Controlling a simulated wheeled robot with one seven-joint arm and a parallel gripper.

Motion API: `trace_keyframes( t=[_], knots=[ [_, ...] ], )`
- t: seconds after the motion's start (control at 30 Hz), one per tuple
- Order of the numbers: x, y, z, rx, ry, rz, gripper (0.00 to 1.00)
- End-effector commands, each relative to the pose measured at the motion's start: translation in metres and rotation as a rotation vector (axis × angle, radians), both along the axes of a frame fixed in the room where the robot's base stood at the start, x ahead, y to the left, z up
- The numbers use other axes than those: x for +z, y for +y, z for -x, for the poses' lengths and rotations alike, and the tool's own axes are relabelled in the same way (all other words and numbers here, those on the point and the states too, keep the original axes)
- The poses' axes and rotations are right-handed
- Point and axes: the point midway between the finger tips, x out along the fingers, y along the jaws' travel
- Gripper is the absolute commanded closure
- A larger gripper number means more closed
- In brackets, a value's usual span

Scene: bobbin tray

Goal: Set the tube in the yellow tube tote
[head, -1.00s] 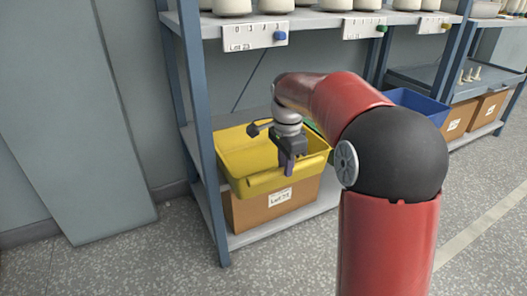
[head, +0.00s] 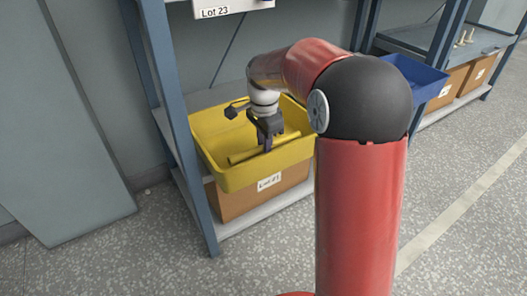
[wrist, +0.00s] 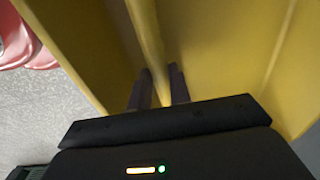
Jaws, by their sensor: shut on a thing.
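The yellow tube tote (head: 232,179) sits on top of a labelled cardboard box on the shelf rack. My gripper (head: 267,147) points down inside the tote's opening. It is shut on a yellow tube (head: 243,157), which lies slantwise within the tote's walls in the head view. In the wrist view my gripper's dark fingers (wrist: 159,88) stand on either side of the tube (wrist: 146,36), with yellow tote walls (wrist: 225,45) around it. I cannot tell whether the tube touches the tote floor.
The blue rack post (head: 178,120) stands close at the tote's left. A cardboard box (head: 232,204) supports the tote. A blue bin (head: 424,80) and other cardboard boxes (head: 455,90) are to the right, on another rack. A shelf edge with a lot label (head: 214,12) is above.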

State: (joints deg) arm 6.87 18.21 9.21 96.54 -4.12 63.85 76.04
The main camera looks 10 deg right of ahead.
Motion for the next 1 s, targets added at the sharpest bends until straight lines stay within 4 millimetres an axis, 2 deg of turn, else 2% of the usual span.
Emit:
trace_keyframes(
  t=[0.23, 0.6, 0.63, 0.77, 0.8, 1.0],
  knots=[
    [-0.034, 0.0, 0.0, 0.001, 0.002, 0.0, 1.0],
    [-0.038, 0.0, 0.0, 0.001, 0.0, 0.0, 1.0],
    [-0.038, 0.0, 0.0, 0.001, 0.0, 0.0, 0.79],
    [-0.037, 0.0, 0.0, 0.001, 0.0, 0.0, 0.62],
    [-0.037, 0.0, 0.0, 0.001, 0.0, 0.0, 0.59],
    [-0.037, 0.0, 0.0, 0.001, 0.0, 0.0, 0.59]
  ],
)
